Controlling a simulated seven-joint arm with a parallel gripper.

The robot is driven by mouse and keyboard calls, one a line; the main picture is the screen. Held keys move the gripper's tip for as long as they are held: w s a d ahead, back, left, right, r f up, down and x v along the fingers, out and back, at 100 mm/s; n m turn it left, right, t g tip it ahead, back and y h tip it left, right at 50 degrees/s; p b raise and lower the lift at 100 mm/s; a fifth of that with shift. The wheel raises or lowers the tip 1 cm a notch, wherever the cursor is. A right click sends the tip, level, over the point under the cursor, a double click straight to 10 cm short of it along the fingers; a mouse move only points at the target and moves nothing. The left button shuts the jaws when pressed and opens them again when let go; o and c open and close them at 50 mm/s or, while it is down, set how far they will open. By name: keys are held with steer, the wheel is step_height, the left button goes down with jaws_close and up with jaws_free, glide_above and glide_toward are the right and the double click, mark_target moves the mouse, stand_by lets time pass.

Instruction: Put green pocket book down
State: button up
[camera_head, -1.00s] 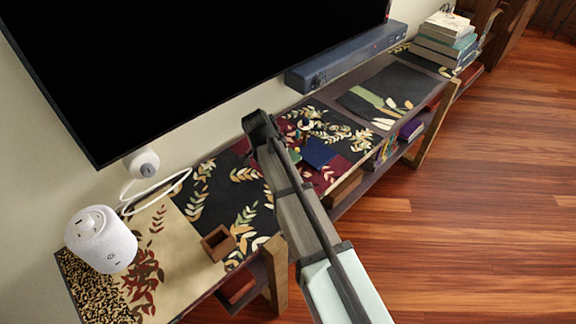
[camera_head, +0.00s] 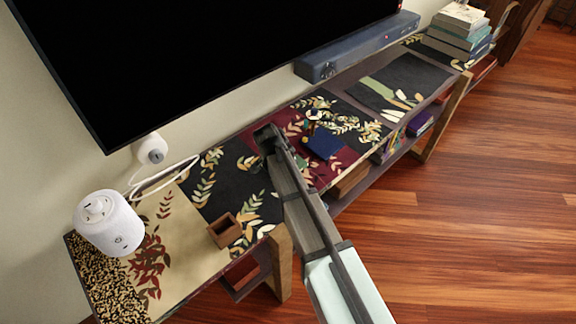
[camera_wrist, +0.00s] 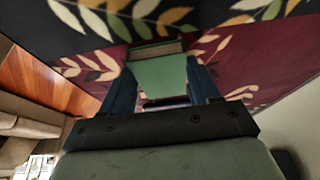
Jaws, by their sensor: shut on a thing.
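The green pocket book (camera_wrist: 160,76) shows in the wrist view between the two fingers of my gripper (camera_wrist: 161,88), which is shut on it. Its far end is close to the dark and red leaf-patterned top of the long console (camera_wrist: 88,42); whether it touches cannot be told. In the head view my gripper (camera_head: 266,137) is over the middle of the console top (camera_head: 217,265), below the television. My arm hides the book there.
A dark blue flat object (camera_head: 323,143) lies right of my gripper. A small brown open box (camera_head: 224,230) and a white speaker (camera_head: 109,224) stand to the left. A blue soundbar (camera_head: 357,47) is behind; stacked books (camera_head: 459,35) stand at the far right.

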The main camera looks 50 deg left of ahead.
steer(key=shift+f, duration=0.15)
steer(key=o, duration=1.1)
steer(key=shift+c, duration=0.2)
steer(key=v, duration=1.2)
